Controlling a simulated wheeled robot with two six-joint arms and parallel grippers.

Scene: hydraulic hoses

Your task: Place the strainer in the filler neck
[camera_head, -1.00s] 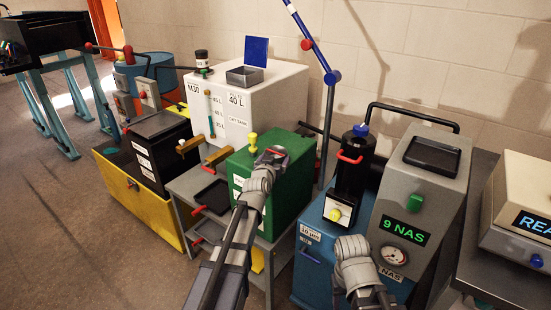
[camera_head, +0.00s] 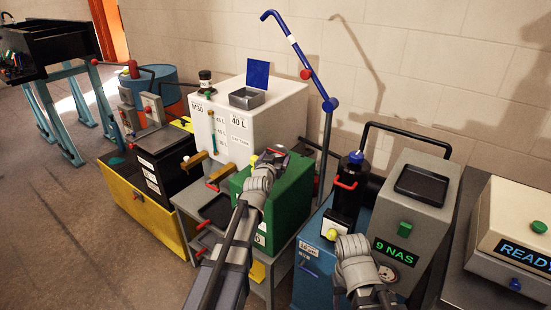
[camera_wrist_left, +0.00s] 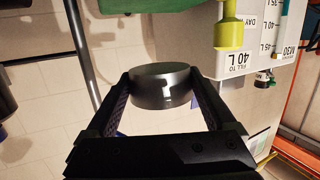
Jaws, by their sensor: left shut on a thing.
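My left gripper (camera_head: 274,156) is over the green box in the head view. In the left wrist view, its two fingers (camera_wrist_left: 162,92) are shut on a short dark cylinder, which I take to be the strainer (camera_wrist_left: 160,86). The strainer is hard to make out in the head view. The open square grey neck (camera_head: 246,98) with a raised blue lid (camera_head: 258,73), on top of the white tank (camera_head: 270,105), looks like the filler neck. My gripper is apart from it, lower and to its right. My right arm shows at lower right, its fingers out of view.
The green box (camera_head: 290,200) has a yellow knob (camera_head: 253,160). A black cylinder with a blue cap (camera_head: 349,190) and a grey unit marked 9 NAS (camera_head: 425,205) stand to the right. Open floor (camera_head: 60,220) lies at left.

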